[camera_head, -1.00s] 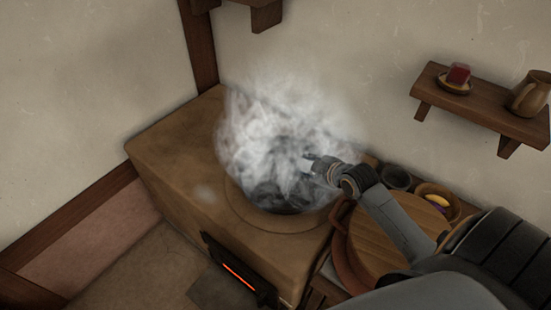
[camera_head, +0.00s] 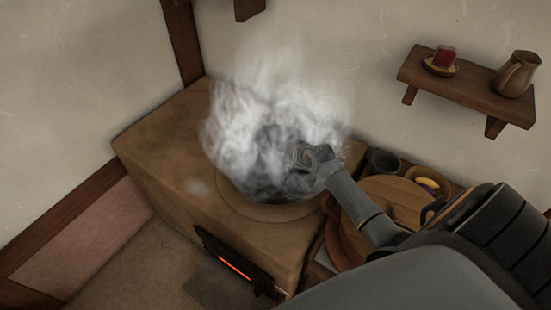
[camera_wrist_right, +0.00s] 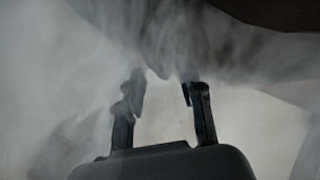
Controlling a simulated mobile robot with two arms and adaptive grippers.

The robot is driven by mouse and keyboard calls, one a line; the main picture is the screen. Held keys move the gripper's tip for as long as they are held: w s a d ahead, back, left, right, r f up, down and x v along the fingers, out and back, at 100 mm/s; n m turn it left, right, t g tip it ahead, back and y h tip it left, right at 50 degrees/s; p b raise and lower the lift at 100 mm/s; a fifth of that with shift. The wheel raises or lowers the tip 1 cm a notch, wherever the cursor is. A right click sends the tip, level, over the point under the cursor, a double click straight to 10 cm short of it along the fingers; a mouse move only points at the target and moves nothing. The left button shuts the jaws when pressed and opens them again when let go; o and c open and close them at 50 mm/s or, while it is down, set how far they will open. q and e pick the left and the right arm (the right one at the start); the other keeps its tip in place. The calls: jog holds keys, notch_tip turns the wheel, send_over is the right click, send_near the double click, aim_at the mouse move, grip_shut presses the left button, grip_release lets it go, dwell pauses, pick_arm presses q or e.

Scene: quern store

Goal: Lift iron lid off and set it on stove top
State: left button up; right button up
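A dark round pot (camera_head: 266,184) sits on the stove top (camera_head: 165,140), largely veiled by thick white steam. The steam blurs the dark shape above it, and I cannot separate the iron lid from the pot. My right gripper (camera_head: 296,158) reaches into the steam from the right, at the upper right of the dark shape. In the right wrist view, the fingers of my right gripper (camera_wrist_right: 163,90) stand apart with a pale gap between them. A blurred dark form hangs beyond the fingertips; I cannot tell whether they touch it. My left gripper is not in view.
The stove top is bare at left and back; a fire slot (camera_head: 236,266) glows in front. Right of the stove are a round wooden board (camera_head: 392,195), a dark cup (camera_head: 384,163) and a bowl (camera_head: 428,180). A wall shelf (camera_head: 450,85) holds a jug (camera_head: 516,73).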

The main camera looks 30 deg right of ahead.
aim_at(276, 148)
jog(key=shift+x, duration=1.55)
grip_shut()
jog(key=shift+w+d+r, duration=0.1)
jog(key=shift+w+r, duration=0.1)
jog(key=shift+r, duration=0.05)
